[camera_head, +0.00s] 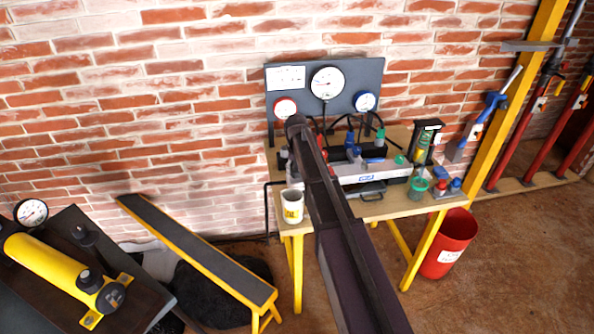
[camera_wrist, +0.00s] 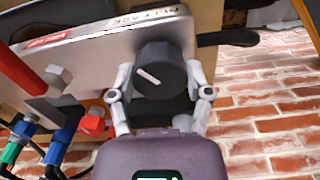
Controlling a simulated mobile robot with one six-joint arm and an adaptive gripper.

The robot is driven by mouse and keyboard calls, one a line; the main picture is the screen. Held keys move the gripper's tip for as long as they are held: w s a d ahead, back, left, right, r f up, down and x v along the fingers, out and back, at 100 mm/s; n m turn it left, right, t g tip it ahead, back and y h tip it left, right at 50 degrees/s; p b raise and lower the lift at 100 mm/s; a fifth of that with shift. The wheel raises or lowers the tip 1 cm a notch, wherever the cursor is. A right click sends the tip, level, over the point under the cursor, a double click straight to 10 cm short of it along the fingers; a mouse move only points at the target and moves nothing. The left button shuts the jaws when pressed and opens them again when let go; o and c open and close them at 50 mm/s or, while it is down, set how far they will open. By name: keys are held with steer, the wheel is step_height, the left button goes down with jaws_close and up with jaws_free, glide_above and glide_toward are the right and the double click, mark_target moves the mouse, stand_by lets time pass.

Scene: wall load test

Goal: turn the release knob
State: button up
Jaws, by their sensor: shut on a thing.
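The release knob (camera_wrist: 168,58) is black and round with a white pointer line, in the wrist view at upper middle. It sits on a light metal block (camera_wrist: 95,48) with a red label and partly hidden lettering. My gripper (camera_wrist: 160,84) has its two grey fingers on either side of the knob, shut on it. In the head view my dark arm reaches to the bench and hides the knob and gripper. The metal unit (camera_head: 397,176) with a blue label shows on the wooden bench there.
A gauge panel (camera_head: 300,77) stands at the back of the bench (camera_head: 425,207). A white cup (camera_head: 292,207) is just left of my arm. A red bin (camera_head: 449,244) stands at right, a yellow-edged bench (camera_head: 195,246) at left. Hoses with blue and green fittings (camera_wrist: 70,122) are near my gripper.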

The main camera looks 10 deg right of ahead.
steer(key=n, duration=0.5)
steer(key=shift+s+n, duration=0.1)
steer(key=shift+n, duration=0.2)
steer(key=n, duration=0.4)
steer(key=shift+n, duration=0.4)
steer(key=o, duration=1.1)
steer(key=shift+o, duration=0.2)
steer(key=shift+m, duration=0.4)
